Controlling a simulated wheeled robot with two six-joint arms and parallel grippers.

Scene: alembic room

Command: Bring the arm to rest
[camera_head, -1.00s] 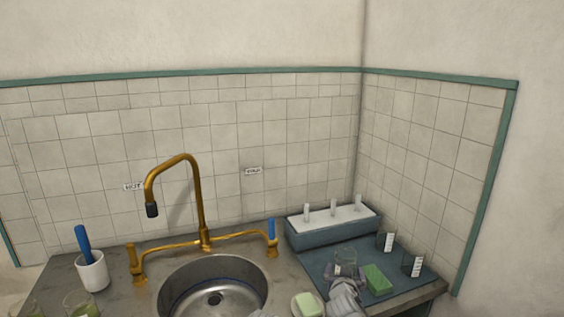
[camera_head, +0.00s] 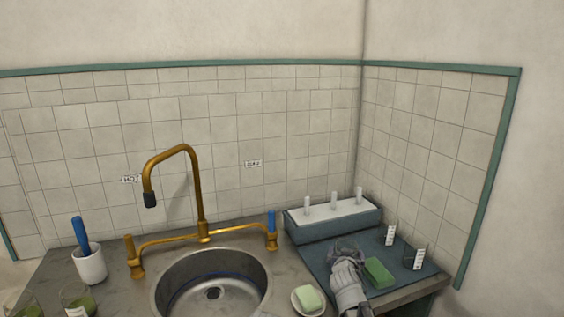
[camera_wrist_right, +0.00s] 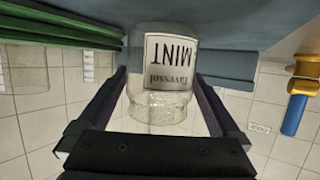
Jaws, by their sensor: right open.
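My right gripper (camera_head: 346,262) is over the blue mat on the right of the sink, left of the green block. In the right wrist view its fingers (camera_wrist_right: 161,80) are apart, on either side of a clear glass jar (camera_wrist_right: 160,85) with a white label reading "Tavessol MINT". The label is upside down in that view. I cannot tell whether the fingers touch the glass. In the head view the gripper largely hides this jar. My left gripper is not in view.
The green block (camera_head: 379,272) and two labelled glasses (camera_head: 390,236) (camera_head: 416,258) are close on the right. A blue rack (camera_head: 335,226) with three white pegs stands behind. A soap dish (camera_head: 296,304), sink (camera_head: 212,300) and brass tap (camera_head: 200,200) are on the left.

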